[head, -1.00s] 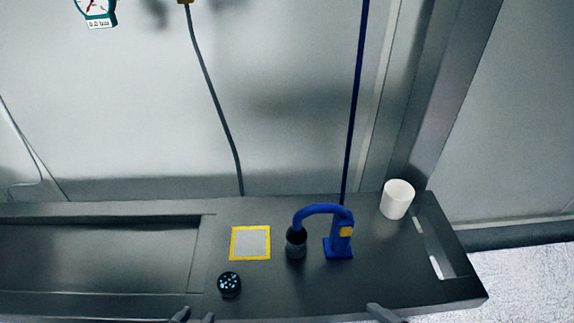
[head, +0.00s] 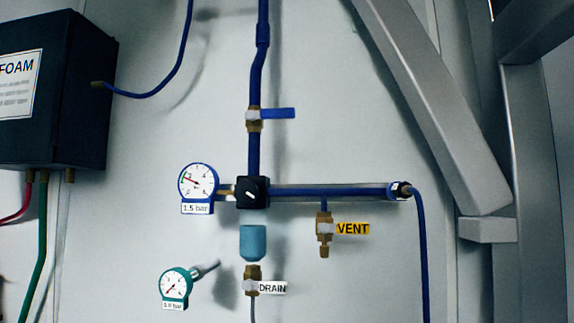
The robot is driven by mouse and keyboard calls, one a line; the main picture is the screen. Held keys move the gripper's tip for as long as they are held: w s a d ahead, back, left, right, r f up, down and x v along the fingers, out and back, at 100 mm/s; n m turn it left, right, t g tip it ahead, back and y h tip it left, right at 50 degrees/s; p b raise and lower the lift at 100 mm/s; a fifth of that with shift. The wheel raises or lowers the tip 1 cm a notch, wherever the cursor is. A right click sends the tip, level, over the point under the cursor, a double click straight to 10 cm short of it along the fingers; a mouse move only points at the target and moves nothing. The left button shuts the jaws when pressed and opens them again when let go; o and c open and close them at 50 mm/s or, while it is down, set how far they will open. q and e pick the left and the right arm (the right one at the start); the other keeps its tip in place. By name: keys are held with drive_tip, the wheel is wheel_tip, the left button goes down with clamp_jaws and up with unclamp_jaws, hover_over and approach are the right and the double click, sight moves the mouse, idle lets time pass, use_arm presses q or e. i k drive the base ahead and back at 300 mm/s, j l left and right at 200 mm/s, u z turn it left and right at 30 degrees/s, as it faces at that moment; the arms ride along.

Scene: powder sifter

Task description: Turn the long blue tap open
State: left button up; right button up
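The long blue tap (head: 279,113) is a flat blue lever on a brass valve body (head: 254,121) in the vertical blue pipe (head: 255,78), high on the wall in the head view. The lever points to the right, level and crosswise to the pipe. Nothing touches it. Neither of my grippers is in view.
Below are a black regulator block (head: 252,192), a 1.5 bar gauge (head: 197,184), a yellow VENT tap (head: 352,229), a white DRAIN tap (head: 272,288) and a teal gauge (head: 174,285). A black FOAM box (head: 65,95) hangs at left. A slanted grey beam (head: 435,100) stands at right.

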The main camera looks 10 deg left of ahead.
sight(288, 112)
drive_tip(key=u, duration=1.05)
drive_tip(key=k+l+u, duration=0.15)
drive_tip(key=u, duration=0.2)
drive_tip(key=k+l+u, duration=0.3)
drive_tip(key=l, duration=0.15)
drive_tip(key=i, duration=0.45)
